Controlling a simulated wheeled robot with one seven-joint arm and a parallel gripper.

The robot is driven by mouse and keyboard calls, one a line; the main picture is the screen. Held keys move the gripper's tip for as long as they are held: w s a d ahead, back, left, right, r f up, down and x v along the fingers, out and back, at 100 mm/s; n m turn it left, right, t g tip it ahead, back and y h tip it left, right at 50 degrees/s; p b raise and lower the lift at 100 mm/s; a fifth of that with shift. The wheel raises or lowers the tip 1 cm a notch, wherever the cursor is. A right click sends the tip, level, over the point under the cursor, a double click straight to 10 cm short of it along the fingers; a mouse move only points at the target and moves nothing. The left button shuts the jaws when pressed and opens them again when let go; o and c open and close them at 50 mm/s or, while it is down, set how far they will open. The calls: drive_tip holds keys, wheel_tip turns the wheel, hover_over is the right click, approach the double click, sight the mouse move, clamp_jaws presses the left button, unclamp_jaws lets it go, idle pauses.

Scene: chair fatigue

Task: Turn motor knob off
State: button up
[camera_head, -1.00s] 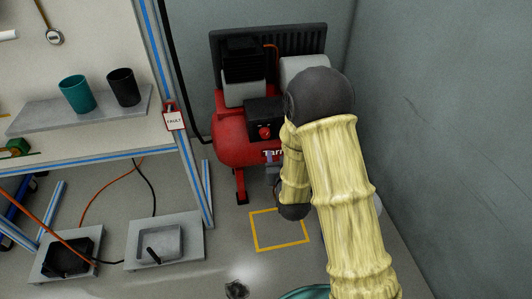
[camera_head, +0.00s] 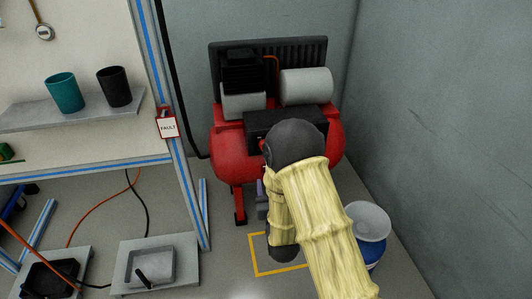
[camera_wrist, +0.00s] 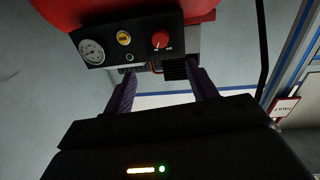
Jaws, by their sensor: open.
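The red motor knob (camera_wrist: 160,40) sits on the black control panel (camera_wrist: 112,46) of the red compressor, in the wrist view. The fingers are not seen to touch the knob. In the head view, my arm covers much of the front of the compressor (camera_head: 227,150) and hides the knob. Only a small part of my gripper shows there.
A blue and white bucket (camera_head: 371,234) stands right of my arm, near the grey wall. A workbench frame with a FAULT tag (camera_head: 168,127) stands at the left. A yellow floor square (camera_head: 267,269) lies in front of the compressor.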

drive_tip(key=w+a+b, duration=0.3)
drive_tip(key=w+b, duration=0.1)
drive_tip(key=w, duration=1.1)
drive_tip(key=shift+w+b, duration=0.4)
drive_tip(key=c, duration=1)
drive_tip(key=shift+n, duration=0.4)
drive_tip(key=n+p, duration=0.2)
drive_tip(key=n, duration=0.3)
drive_tip(key=n+y+p, duration=0.1)
drive_tip(key=n+p, duration=0.1)
drive_tip(key=n, duration=0.4)
drive_tip(key=shift+d+n+t, duration=0.15)
drive_tip(key=shift+n+t, duration=0.15)
